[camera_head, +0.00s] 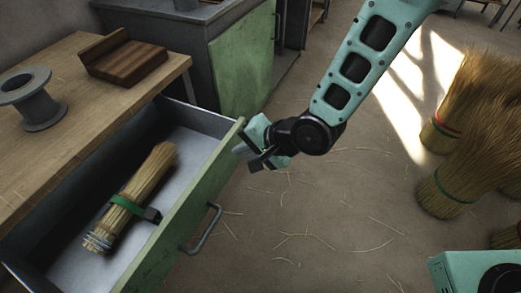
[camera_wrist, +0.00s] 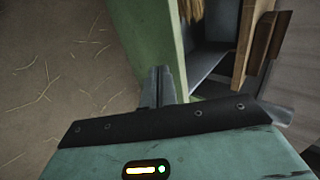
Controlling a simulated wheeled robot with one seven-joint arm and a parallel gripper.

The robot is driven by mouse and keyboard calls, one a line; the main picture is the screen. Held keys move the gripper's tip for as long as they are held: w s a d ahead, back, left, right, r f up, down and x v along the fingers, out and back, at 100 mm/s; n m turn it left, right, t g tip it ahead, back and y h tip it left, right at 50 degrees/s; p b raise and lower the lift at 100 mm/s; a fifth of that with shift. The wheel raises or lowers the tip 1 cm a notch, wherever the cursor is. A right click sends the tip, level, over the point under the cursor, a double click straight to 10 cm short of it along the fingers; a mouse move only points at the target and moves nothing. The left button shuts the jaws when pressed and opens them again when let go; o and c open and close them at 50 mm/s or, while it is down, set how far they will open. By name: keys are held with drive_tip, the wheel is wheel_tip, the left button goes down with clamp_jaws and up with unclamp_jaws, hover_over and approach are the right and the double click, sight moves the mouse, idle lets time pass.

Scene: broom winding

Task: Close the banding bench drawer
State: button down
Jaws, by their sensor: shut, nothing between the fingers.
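The banding bench drawer stands pulled out from the wooden bench. Its green front (camera_head: 190,215) has a grey bar handle (camera_head: 203,228) on the outer face. A straw bundle (camera_head: 130,200) with a green band lies inside on the pale drawer floor. My gripper (camera_head: 250,155) is at the far end of the drawer front, beside its top corner. I cannot tell whether it touches the front. In the wrist view the fingers (camera_wrist: 158,88) are together and empty, close to the green drawer front (camera_wrist: 150,35), with the dark drawer inside to its right (camera_wrist: 208,60).
A wooden block (camera_head: 125,62) and a grey spool (camera_head: 35,97) sit on the bench top (camera_head: 80,120). A dark cabinet with a green door (camera_head: 240,65) stands behind the drawer. Straw brooms (camera_head: 470,140) stand at the right. The floor between has only loose straws.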

drive_tip(key=shift+w+a, duration=0.2)
drive_tip(key=shift+a, duration=0.25)
drive_tip(key=shift+w+a, duration=0.2)
drive_tip(key=shift+a, duration=0.25)
drive_tip(key=shift+a, duration=0.1)
